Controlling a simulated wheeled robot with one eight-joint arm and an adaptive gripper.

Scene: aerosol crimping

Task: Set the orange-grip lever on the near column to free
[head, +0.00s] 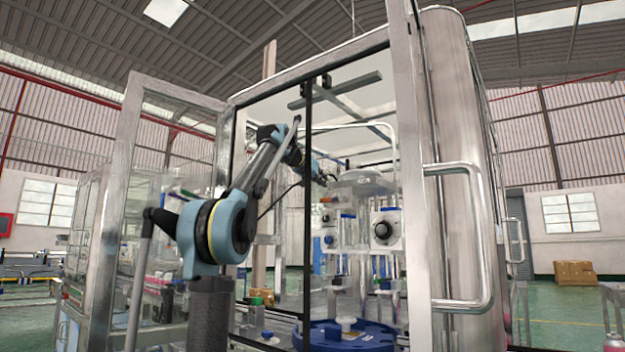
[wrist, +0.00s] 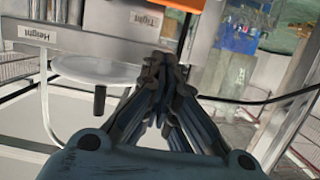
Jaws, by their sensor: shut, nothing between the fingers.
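An orange part (wrist: 180,4), which looks like the lever's orange grip, is cut off by the top edge of the wrist view. My gripper (wrist: 162,62) is shut and empty, its fingertips together just below the orange part in the picture. I cannot tell whether they touch. A label reading "Tight" (wrist: 146,18) sits left of the orange part, on a grey surface. The lever's full shape and setting are out of view.
A white disc (wrist: 95,70) with a black handle, below a "Height" label (wrist: 37,34), is left of my fingers. A black cable crosses to the right. In the head view, the open glass door (head: 125,150) and the door frame (head: 417,200) flank my arm. A blue turntable (head: 345,335) is below.

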